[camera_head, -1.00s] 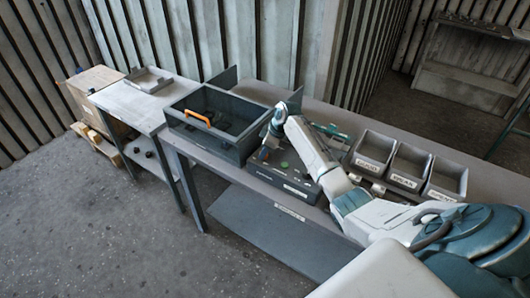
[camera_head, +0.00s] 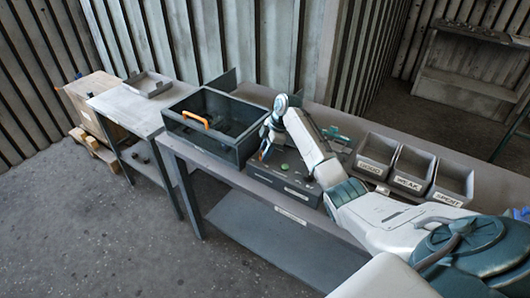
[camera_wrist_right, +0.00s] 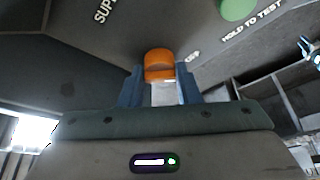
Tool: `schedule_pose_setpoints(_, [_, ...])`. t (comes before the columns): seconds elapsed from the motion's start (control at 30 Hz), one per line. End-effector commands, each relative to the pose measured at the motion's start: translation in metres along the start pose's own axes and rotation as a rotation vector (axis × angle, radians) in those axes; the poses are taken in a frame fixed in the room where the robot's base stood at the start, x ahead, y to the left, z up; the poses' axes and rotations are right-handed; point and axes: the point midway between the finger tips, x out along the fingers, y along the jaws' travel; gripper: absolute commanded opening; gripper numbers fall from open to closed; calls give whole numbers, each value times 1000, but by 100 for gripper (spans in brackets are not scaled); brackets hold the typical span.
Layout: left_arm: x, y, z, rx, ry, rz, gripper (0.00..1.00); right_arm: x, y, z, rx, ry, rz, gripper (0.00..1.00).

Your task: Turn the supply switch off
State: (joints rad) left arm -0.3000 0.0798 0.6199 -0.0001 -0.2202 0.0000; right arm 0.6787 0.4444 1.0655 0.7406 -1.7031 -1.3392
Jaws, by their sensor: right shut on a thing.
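The supply switch shows as an orange knob (camera_wrist_right: 159,62) in the right wrist view, on a dark panel with partly readable lettering starting "SUP". My right gripper (camera_wrist_right: 160,92) is shut on this knob, with a blue finger on each side. In the head view the right gripper (camera_head: 265,152) reaches down onto the left part of the grey control box (camera_head: 285,188); the knob is hidden there. A green button (camera_wrist_right: 237,9) marked "HOLD TO TEST" is beside the switch. The knob's exact setting cannot be told. My left gripper is not in view.
A dark open bin (camera_head: 208,142) with an orange handle (camera_head: 195,118) stands just left of the control box. Several labelled grey trays (camera_head: 411,167) stand to the right on the same bench (camera_head: 330,115). A side table (camera_head: 125,105) with a shallow tray (camera_head: 148,84) is at left.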

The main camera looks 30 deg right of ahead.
Motion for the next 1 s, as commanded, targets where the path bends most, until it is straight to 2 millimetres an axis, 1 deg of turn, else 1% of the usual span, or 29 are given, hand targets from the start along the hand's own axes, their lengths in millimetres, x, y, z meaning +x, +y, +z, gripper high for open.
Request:
schedule_pose_setpoints(0.33, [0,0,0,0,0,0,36,0,0,0,-1,-2,-1,7])
schedule_pose_setpoints(0.37, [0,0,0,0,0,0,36,0,0,0,-1,-2,-1,36])
schedule_pose_setpoints(0.43, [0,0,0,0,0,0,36,0,0,0,-1,-2,-1,49])
schedule_pose_setpoints(0.47, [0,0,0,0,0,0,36,0,0,0,-1,-1,-1,51])
schedule_pose_setpoints(0.77, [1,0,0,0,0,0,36,-2,0,0,-1,-1,1,51])
schedule_pose_setpoints(0.87, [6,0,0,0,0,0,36,-9,1,1,-2,-1,3,51])
schedule_pose_setpoints(1.0, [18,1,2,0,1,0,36,-33,2,2,-3,-1,6,51])
